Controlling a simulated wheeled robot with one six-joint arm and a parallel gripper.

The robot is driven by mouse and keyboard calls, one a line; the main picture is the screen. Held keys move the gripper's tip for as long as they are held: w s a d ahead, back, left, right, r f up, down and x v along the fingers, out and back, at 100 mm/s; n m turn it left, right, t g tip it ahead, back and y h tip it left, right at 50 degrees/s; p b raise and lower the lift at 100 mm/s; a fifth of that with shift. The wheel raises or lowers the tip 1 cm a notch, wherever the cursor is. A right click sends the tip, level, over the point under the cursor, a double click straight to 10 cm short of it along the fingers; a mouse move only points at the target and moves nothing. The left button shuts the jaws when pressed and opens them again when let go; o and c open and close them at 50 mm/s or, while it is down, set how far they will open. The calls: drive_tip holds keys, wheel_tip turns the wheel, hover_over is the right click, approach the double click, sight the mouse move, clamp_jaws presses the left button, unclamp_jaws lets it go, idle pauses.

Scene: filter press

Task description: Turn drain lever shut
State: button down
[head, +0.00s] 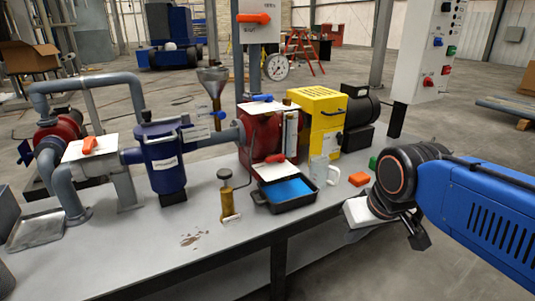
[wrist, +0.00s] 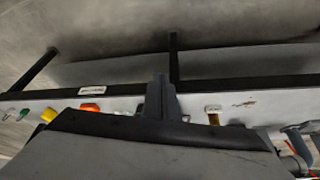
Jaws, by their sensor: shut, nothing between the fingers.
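A red lever (head: 275,158) sits low on the front of the red pump-like housing (head: 262,132), just above a black tray (head: 290,204) holding blue liquid. It looks like the drain lever, but its label is too small to read. It lies roughly level, pointing sideways. My gripper (head: 416,238) hangs off the bench's right front side, well to the right of the lever and apart from it. In the wrist view my gripper (wrist: 161,92) shows its fingers together and empty, over the bench's front edge. I cannot make out the lever in the wrist view.
A blue filter (head: 165,170) and a yellow housing (head: 318,120) flank the red one. The bench's front left top (head: 140,245) is mostly clear, with a brown spill.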

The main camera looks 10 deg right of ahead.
drive_tip(key=w+a+r, duration=0.2)
drive_tip(key=w+r, duration=0.4)
drive_tip(key=w, duration=0.5)
wheel_tip(320, 180, up, 3)
drive_tip(key=n+g+y, duration=0.1)
drive_tip(key=n, duration=0.2)
hover_over(276, 159)
drive_tip(key=w+a, duration=0.2)
drive_tip(key=a, duration=0.3)
drive_tip(key=x, duration=0.8)
drive_tip(key=shift+w+d+f, duration=0.15)
drive_tip(key=shift+w+f, duration=0.05)
drive_tip(key=shift+w, duration=0.15)
drive_tip(key=shift+f, duration=0.3)
drive_tip(key=shift+s+d+r, duration=0.1)
drive_tip(key=shift+s+d, duration=0.2)
drive_tip(key=shift+s, duration=0.6)
drive_tip(key=shift+s+d, duration=0.3)
drive_tip(key=shift+s, duration=0.65)
